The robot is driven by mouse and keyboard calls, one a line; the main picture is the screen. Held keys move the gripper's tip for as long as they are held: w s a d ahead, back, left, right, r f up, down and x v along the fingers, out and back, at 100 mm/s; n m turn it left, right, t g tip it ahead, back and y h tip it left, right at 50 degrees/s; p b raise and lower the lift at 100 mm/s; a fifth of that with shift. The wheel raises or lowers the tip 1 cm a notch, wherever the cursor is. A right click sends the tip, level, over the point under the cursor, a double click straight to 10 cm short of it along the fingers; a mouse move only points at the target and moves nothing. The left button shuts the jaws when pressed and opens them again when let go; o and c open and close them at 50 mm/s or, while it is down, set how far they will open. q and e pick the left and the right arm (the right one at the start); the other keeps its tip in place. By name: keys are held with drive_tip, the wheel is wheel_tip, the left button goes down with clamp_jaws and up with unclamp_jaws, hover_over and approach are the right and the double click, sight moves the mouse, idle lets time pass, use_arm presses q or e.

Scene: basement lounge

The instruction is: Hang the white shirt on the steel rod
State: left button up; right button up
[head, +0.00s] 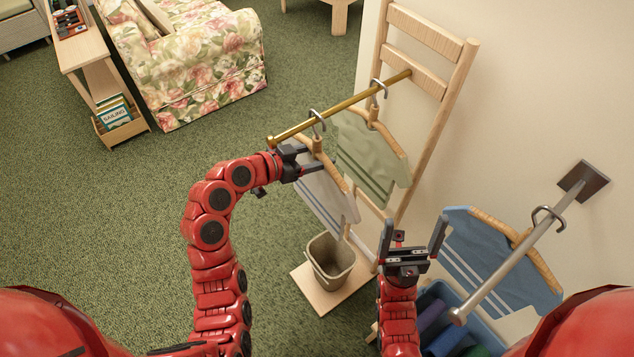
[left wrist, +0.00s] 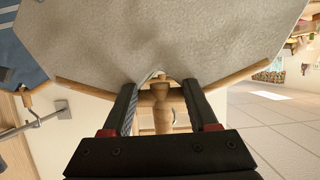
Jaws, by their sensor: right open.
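The white shirt (head: 323,195) with blue stripes hangs on a wooden hanger from the brass rod (head: 345,106), near its free end; its pale cloth fills the top of the left wrist view (left wrist: 165,40). My left gripper (head: 310,160) is at this hanger's neck. Its fingers stand apart on either side of the neck (left wrist: 161,110), with gaps visible. The steel rod (head: 510,265) juts from a wall plate at the right and carries a blue shirt (head: 485,262) on a hanger. My right gripper (head: 415,228) is open and empty, left of the blue shirt.
A green shirt (head: 370,155) hangs on the brass rod beside the white shirt, near the wooden ladder frame (head: 440,130). A beige bin (head: 330,262) stands below. A blue crate (head: 435,295) with rolled items sits under the steel rod. A floral armchair (head: 190,55) is at the back.

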use_arm(q)
clamp_jaws()
idle(1.2)
